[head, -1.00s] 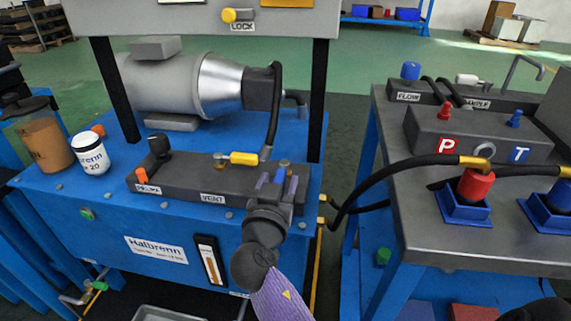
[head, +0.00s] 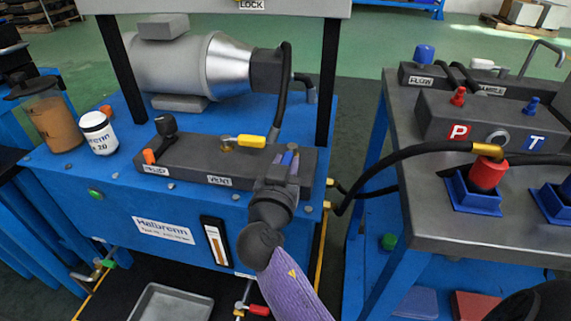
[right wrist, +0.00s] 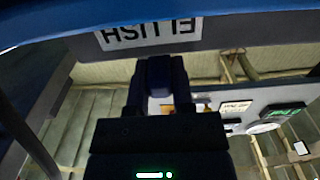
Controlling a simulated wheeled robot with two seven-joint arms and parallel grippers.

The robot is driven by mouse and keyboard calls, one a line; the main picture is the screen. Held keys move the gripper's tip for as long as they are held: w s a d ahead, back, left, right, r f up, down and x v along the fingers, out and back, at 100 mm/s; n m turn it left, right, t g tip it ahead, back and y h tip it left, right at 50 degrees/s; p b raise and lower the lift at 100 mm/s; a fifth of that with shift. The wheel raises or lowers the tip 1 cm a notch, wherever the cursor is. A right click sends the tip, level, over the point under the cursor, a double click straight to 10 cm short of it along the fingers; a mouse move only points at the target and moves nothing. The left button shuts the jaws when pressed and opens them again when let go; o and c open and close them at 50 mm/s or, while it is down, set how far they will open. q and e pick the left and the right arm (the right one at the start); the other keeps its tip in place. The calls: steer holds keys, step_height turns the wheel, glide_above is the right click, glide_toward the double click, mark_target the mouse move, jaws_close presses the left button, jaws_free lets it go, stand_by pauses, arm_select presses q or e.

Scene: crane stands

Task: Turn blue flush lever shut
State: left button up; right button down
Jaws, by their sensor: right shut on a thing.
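My right gripper (head: 286,163) comes up from below in the head view. It is shut on the blue flush lever (head: 287,158) at the right end of the dark valve block (head: 190,160). Only a small blue part of the lever shows between the purple-grey fingers. In the right wrist view, the gripper (right wrist: 160,75) is below an upside-down FLUSH label (right wrist: 150,32). The lever's exact angle is hard to tell there.
A yellow lever (head: 245,141) and a black knob (head: 166,125) are on the same block. A black hose (head: 282,90) runs down behind it. A grey bench (head: 430,220) with red and blue fittings stands right, across a gap. A tray (head: 170,302) lies below.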

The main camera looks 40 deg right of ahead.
mark_target(304, 178)
stand_by(0.5)
arm_select(q)
steer(key=shift+w+f, duration=0.1)
steer(key=shift+w, duration=0.25)
